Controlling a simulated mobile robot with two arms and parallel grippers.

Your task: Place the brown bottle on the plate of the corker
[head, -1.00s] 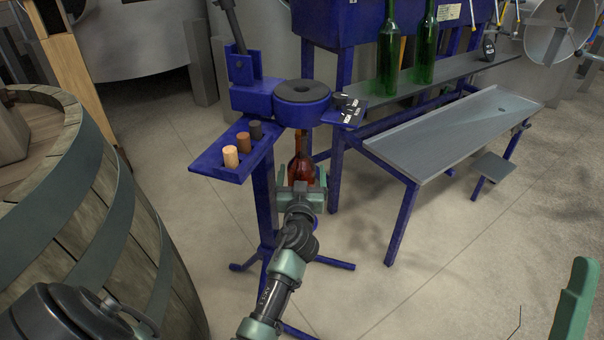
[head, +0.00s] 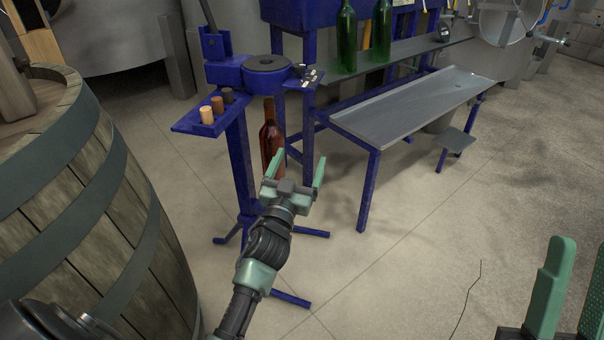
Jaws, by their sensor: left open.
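The brown bottle (head: 271,145) stands upright under the round head of the blue corker (head: 266,72), in front of its column. The base of the bottle and the corker's plate are hidden behind my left gripper, so I cannot see the contact between them. My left gripper (head: 298,172) is open and empty. Its left finger overlaps the lower bottle in the picture, and its right finger is well clear to the right. My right gripper (head: 578,265) is at the bottom right edge, partly cut off, its fingers apart with nothing seen between them.
A large wooden barrel (head: 85,190) fills the left. Several corks sit in the corker's side tray (head: 188,126). Green bottles (head: 346,42) stand on a shelf at the back, behind a grey sloped table (head: 410,105). The floor at centre right is clear.

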